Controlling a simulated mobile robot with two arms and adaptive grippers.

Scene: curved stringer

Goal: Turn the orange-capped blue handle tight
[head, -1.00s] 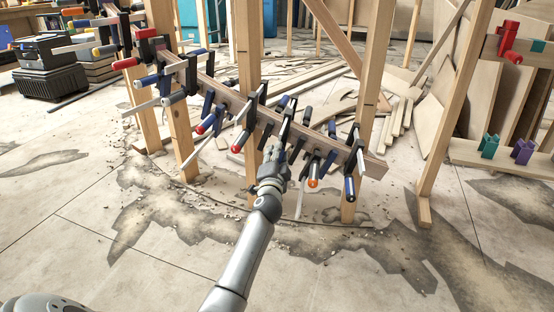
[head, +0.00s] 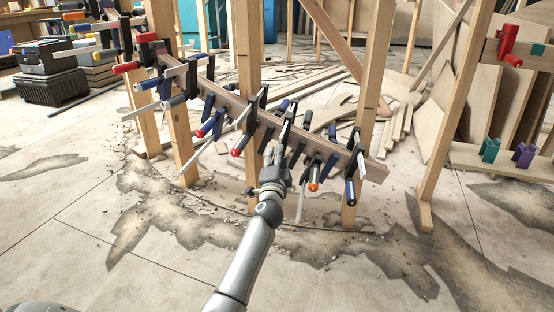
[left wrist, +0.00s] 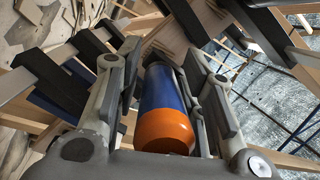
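The orange-capped blue handle (left wrist: 165,110) lies between the two fingers of my left gripper (left wrist: 172,75) in the left wrist view. Its orange end faces the palm. The fingers stand on either side, with a visible gap at least on the right. In the head view my left gripper (head: 272,155) is at the lower edge of the curved wooden stringer (head: 235,103), among the clamps, and hides what is between its fingers. An orange-ended handle (head: 314,182) shows just right of it; I cannot tell whether it is the same one. My right gripper is not in view.
Several bar clamps crowd the stringer, with a red-tipped handle (head: 237,152) left of my gripper and a blue handle (head: 350,190) to the right. Wooden posts (head: 376,70) stand behind the stringer. The floor in front is open.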

